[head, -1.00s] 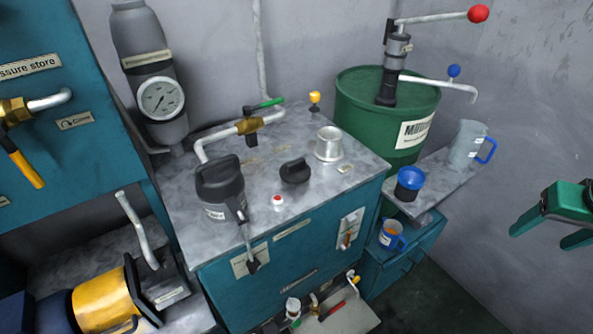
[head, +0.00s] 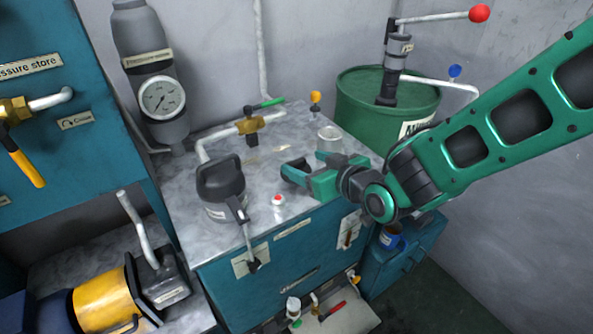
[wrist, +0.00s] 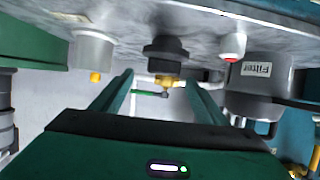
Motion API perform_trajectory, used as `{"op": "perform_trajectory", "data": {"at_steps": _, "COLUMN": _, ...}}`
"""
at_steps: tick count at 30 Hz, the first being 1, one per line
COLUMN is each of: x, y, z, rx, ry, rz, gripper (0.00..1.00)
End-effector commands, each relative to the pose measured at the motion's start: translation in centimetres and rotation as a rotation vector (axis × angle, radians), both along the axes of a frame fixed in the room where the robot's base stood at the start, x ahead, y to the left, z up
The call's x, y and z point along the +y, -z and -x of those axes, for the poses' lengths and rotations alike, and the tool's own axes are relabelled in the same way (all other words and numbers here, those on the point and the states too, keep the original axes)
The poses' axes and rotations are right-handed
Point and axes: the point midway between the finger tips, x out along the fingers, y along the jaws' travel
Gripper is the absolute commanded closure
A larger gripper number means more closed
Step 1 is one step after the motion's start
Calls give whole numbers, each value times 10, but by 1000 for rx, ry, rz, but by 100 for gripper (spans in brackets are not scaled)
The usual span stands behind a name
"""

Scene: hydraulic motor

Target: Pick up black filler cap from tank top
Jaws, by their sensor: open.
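The black filler cap (wrist: 165,48) sits on the grey tank top (wrist: 200,20), which appears upside down in the wrist view. It lies ahead of my gripper (wrist: 162,78), roughly between the lines of the two open fingers, with no contact visible. The fingers are apart and hold nothing that I can see.
A silver cylinder (head: 328,138) stands behind my gripper. A red-and-white button (head: 277,199) and the black-topped filter (head: 221,185) are to its left. A brass valve with a green lever (head: 250,125) and a yellow knob (head: 315,98) are at the back.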

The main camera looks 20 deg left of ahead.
Motion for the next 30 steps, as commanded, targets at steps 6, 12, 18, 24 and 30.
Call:
{"op": "perform_trajectory", "data": {"at_steps": 6, "x": 19, "y": 12, "z": -18, "rx": 1, "ry": 2, "rz": 2, "gripper": 33}}
{"op": "perform_trajectory", "data": {"at_steps": 12, "x": 28, "y": 17, "z": -24, "rx": 0, "ry": 2, "rz": 3, "gripper": 33}}
{"op": "perform_trajectory", "data": {"at_steps": 18, "x": 49, "y": 29, "z": -36, "rx": 1, "ry": 2, "rz": 2, "gripper": 33}}
{"op": "perform_trajectory", "data": {"at_steps": 24, "x": 61, "y": 36, "z": -48, "rx": -1, "ry": 4, "rz": 2, "gripper": 33}}
{"op": "perform_trajectory", "data": {"at_steps": 30, "x": 62, "y": 36, "z": -49, "rx": -1, "ry": 4, "rz": 2, "gripper": 33}}
